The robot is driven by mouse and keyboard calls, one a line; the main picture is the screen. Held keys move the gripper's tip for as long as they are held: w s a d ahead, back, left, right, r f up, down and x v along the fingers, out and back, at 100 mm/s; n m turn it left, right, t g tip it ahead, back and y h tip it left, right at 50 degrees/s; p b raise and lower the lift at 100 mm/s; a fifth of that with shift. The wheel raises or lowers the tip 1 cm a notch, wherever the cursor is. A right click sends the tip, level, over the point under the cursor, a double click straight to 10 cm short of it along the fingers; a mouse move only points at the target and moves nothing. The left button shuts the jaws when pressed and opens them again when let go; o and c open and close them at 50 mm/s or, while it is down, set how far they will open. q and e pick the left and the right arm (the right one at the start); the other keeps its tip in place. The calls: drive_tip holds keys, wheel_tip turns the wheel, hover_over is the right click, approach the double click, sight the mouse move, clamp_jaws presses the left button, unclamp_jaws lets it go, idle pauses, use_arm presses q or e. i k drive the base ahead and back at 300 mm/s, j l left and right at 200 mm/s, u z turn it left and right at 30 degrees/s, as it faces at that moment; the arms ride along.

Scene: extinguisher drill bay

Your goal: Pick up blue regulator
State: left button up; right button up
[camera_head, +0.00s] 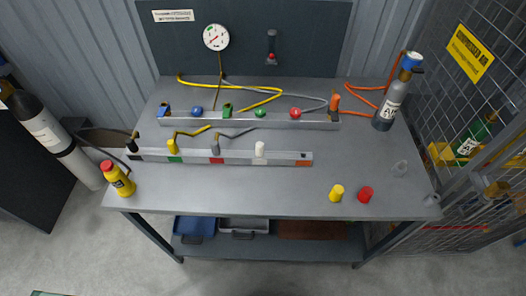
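Three blue fittings show, and I cannot tell for sure which is the blue regulator. A blue piece (411,60) sits on top of the grey cylinder (391,100) that stands upright at the table's right rear. On the rear metal rail (255,121) there is a blue block-like fitting (163,111) at the left end and a round blue knob (197,110) beside it. Neither of my grippers is in view.
The grey table (240,190) carries a front rail (285,158), a yellow extinguisher (117,179), a yellow cap (337,193) and a red cap (365,194). Yellow, grey and orange hoses (355,112) lie behind. A wire cage (470,130) stands right. The front middle is clear.

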sight(411, 58)
drive_tip(key=k+l+z, duration=0.2)
drive_tip(key=z, duration=0.2)
drive_tip(key=k+l+z, duration=0.2)
drive_tip(key=z, duration=0.2)
